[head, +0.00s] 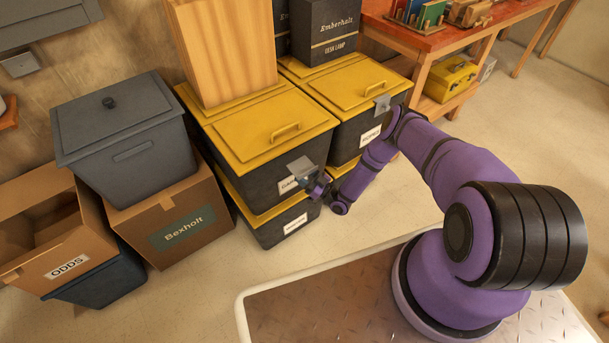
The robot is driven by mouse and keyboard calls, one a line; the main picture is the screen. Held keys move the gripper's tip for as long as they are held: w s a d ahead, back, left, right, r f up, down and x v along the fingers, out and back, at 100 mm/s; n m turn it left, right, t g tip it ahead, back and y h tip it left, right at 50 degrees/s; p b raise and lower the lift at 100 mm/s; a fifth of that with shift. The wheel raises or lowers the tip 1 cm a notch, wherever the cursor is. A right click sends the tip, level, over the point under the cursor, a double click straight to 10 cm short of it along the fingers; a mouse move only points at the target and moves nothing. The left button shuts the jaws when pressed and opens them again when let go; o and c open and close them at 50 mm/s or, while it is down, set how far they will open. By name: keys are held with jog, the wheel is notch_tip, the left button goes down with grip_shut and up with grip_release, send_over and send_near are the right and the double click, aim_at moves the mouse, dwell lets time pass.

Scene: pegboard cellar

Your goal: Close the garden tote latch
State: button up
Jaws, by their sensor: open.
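The garden tote (259,177) is a black bin with a yellow lid (245,140), stacked on a similar tote. Its white label is partly covered by my gripper, and only its first letters show. The grey latch (299,166) is a plate at the front edge of the lid, and it appears to stick outward at a tilt. My gripper (316,184) is open just below and right of the latch, close to the tote's front. I cannot tell whether it touches the latch.
Another yellow-lidded tote (352,135) with a grey latch stands to the right, partly behind my arm. A wooden box (225,45) stands on the garden tote's lid. A grey bin (125,140) sits on a Bexholt carton (180,225) at left. The floor in front is clear.

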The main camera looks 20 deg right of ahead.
grip_shut()
